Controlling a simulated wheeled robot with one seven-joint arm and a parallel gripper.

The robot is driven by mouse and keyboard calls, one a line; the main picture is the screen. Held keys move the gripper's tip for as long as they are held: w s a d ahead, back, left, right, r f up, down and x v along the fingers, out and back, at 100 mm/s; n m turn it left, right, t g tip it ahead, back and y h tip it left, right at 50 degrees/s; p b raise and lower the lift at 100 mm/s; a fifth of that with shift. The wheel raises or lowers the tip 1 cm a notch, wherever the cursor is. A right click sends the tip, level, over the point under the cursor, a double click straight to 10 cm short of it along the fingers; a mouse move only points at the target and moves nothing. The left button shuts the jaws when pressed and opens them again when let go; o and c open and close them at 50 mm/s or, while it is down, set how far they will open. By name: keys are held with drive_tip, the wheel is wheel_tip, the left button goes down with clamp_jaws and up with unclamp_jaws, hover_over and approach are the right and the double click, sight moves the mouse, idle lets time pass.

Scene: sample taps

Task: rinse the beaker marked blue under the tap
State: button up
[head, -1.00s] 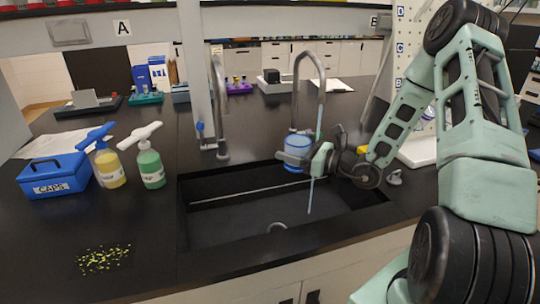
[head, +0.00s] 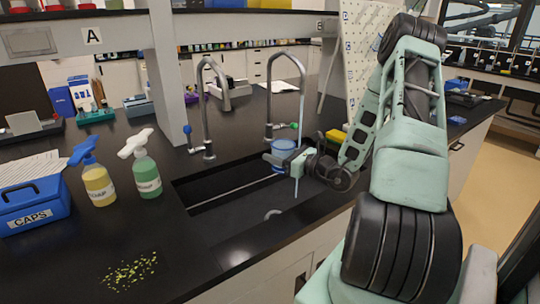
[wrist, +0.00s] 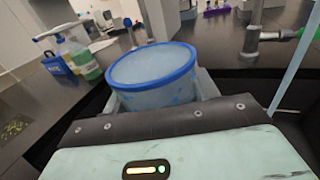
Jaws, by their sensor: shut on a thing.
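The beaker (head: 284,146), with a blue rim and bluish band, is held upright in my gripper (head: 280,161) above the back right of the sink. In the wrist view the beaker (wrist: 152,68) sits between the jaws, open top up, its inside pale and cloudy; I cannot tell if it holds liquid. The right tap (head: 287,57), with a green handle (head: 294,125), runs a thin water stream (head: 297,185). In the wrist view the stream (wrist: 293,75) falls to the right of the beaker, apart from it. The left tap (head: 203,100) has a blue handle and shows no water.
The black sink (head: 215,202) is set in a dark counter. Yellow and green soap bottles (head: 148,178) and a blue caps box (head: 35,208) stand at left. Yellow-green bits (head: 128,272) lie at front left. A white pegboard (head: 357,55) stands behind my arm.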

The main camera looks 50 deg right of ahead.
drive_tip(key=shift+r+m, duration=0.1)
drive_tip(key=shift+m, duration=0.2)
drive_tip(key=m+p, duration=0.2)
drive_tip(key=m, duration=0.1)
drive_tip(key=shift+a+r, duration=0.1)
drive_tip(key=shift+a, duration=0.05)
drive_tip(key=m+p, duration=0.1)
drive_tip(key=m, duration=0.1)
drive_tip(key=m+p, duration=0.1)
drive_tip(key=m, duration=0.1)
drive_tip(key=shift+a+r+m, duration=0.1)
drive_tip(key=shift+a+m, duration=0.1)
drive_tip(key=shift+m, duration=0.1)
drive_tip(key=m, duration=0.4)
drive_tip(key=shift+s+a+r+p, duration=0.1)
drive_tip(key=shift+p, duration=0.25)
drive_tip(key=m, duration=0.5)
drive_tip(key=shift+a+r, duration=0.1)
drive_tip(key=shift+r, duration=0.05)
drive_tip(key=shift+r+m+p, duration=0.15)
drive_tip(key=shift+m+p, duration=0.35)
drive_tip(key=shift+p, duration=0.3)
drive_tip(key=shift+m+p, duration=0.3)
drive_tip(key=shift+p, duration=0.15)
drive_tip(key=shift+r+m+p, duration=0.15)
drive_tip(key=shift+m+p, duration=0.65)
drive_tip(key=shift+p, duration=0.4)
